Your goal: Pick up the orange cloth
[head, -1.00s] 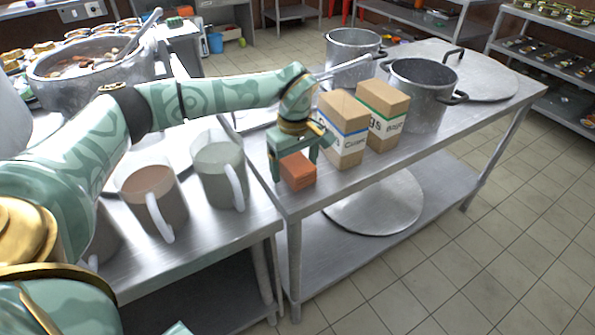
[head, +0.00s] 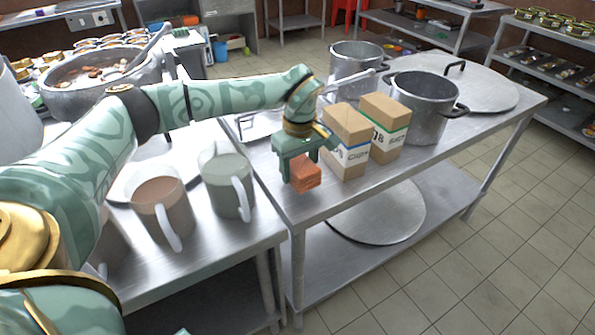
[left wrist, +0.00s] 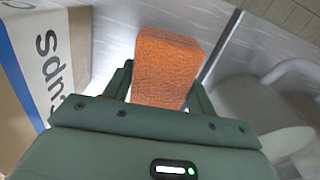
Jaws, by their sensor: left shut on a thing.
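The orange cloth (head: 305,174) is a small folded block near the front left corner of the right-hand steel table. My left gripper (head: 303,164) is above it, with its fingers shut on the cloth from both sides. In the left wrist view the cloth (left wrist: 166,68) stands between the two green fingers (left wrist: 160,88). I cannot tell for sure whether its underside touches the table. My right gripper is not in view.
Two cardboard boxes (head: 348,141) stand just right of the gripper. Two metal pots (head: 422,105) and a large lid (head: 488,90) are behind them. Jugs with handles (head: 228,184) stand on the left table, and a big stockpot (head: 85,92) is at the far left.

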